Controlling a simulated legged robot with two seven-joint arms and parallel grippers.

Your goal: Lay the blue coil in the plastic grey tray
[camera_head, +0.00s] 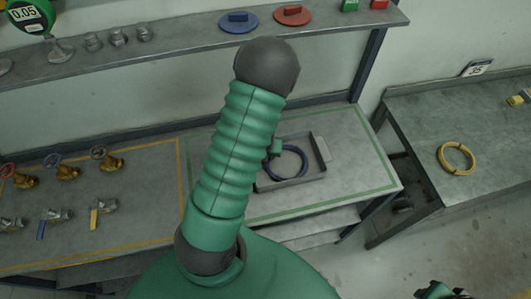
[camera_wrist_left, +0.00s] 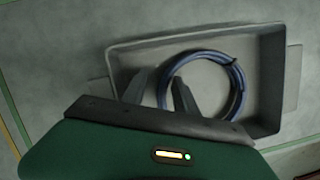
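The blue coil (camera_head: 305,162) lies in the plastic grey tray (camera_head: 322,152); my arm hides part of the tray's left side in the head view. In the left wrist view the coil (camera_wrist_left: 240,90) rests inside the walls of the tray (camera_wrist_left: 270,75). My left gripper (camera_wrist_left: 165,82) is open, its fingers apart with the coil's left side showing between them. I cannot tell whether the fingers touch the coil. In the head view my left gripper is mostly hidden behind my arm. A part of my right gripper (camera_head: 442,290) shows at the bottom right edge, its fingers unclear.
The tray sits on a green-bordered grey bench (camera_head: 350,190). A yellow coil (camera_head: 457,158) lies on the right bench. Several valves stand at the left. A shelf (camera_head: 190,45) with blue and red discs runs above the bench.

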